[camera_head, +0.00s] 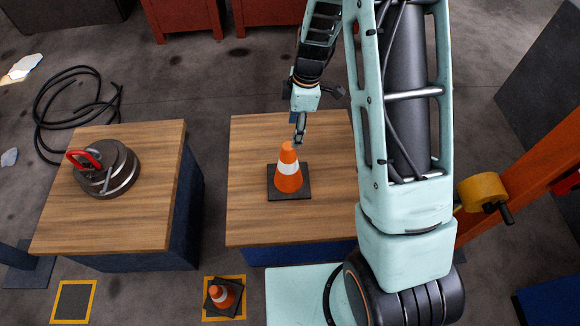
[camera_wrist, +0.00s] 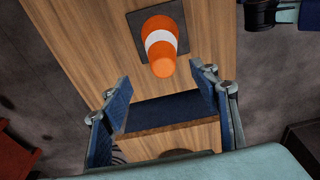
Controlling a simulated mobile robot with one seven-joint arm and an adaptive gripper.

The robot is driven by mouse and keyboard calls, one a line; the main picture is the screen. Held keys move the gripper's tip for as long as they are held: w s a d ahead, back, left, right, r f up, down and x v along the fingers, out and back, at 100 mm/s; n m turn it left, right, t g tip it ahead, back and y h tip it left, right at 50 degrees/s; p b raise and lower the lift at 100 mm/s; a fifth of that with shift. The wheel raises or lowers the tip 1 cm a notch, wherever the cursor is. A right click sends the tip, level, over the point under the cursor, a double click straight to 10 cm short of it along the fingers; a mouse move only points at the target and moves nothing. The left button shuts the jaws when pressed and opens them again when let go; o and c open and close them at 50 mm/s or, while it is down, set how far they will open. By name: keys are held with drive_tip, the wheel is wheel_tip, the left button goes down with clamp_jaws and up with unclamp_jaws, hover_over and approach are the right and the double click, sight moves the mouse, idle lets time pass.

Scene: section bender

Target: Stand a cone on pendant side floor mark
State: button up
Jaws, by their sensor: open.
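An orange cone with a white band (camera_head: 289,172) stands upright on its dark square base on the right wooden-topped table (camera_head: 250,217). It also shows in the wrist view (camera_wrist: 161,46), ahead of the fingers. My gripper (camera_head: 299,128) is above the table, just behind the cone's tip in the head view. In the wrist view my gripper (camera_wrist: 160,95) is open, with nothing between its blue-padded fingers. Two yellow-edged floor marks lie in front of the tables: the left mark (camera_head: 73,301) is empty, and the right mark (camera_head: 238,311) has a second cone (camera_head: 223,294) on it.
An orange beam with a yellow knob (camera_head: 482,192) stands at the right. Red cabinets (camera_head: 184,17) are at the back.

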sight(289, 146)
drive_tip(key=f, duration=0.5)
drive_tip(key=shift+s+a+f, duration=0.1)
drive_tip(key=shift+a+f, duration=0.05)
drive_tip(key=shift+a, duration=0.25)
drive_tip(key=shift+a+f, duration=0.2)
drive_tip(key=shift+f, duration=0.65)
drive_tip(key=shift+a+f, duration=0.25)
drive_tip(key=shift+f, duration=0.55)
drive_tip(key=shift+a+f, duration=0.2)
drive_tip(key=shift+f, duration=0.65)
drive_tip(key=shift+c, duration=0.7)
clamp_jaws()
